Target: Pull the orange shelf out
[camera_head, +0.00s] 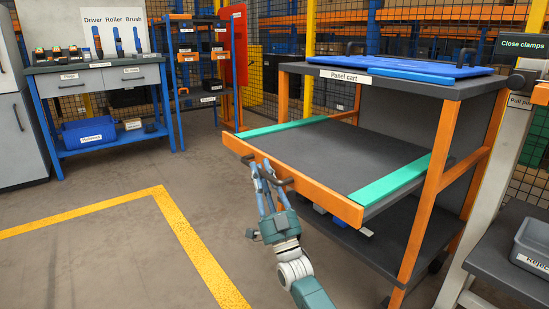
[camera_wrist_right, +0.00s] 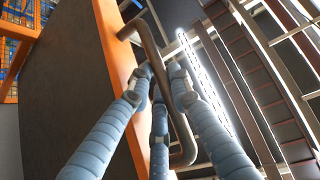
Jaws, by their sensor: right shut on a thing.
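The orange-fronted shelf (camera_head: 305,193) has a dark top and green side strips. It sticks well out of the panel cart (camera_head: 441,175) toward the front left, below the cart's top. My right gripper (camera_head: 265,172) is shut on the shelf's dark handle (camera_head: 283,182) at the middle of the orange front. In the right wrist view, the gripper's fingers (camera_wrist_right: 163,78) close around the handle (camera_wrist_right: 151,48), beside the orange edge (camera_wrist_right: 118,62). The fingers partly hide the handle. My left gripper is not in view.
Blue panels (camera_head: 425,67) lie on the cart top. A workbench (camera_head: 98,78) and a rack (camera_head: 197,60) stand at the back left. A grey bin (camera_head: 533,243) is at the right edge. The floor left of the shelf is clear, with yellow lines (camera_head: 195,245).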

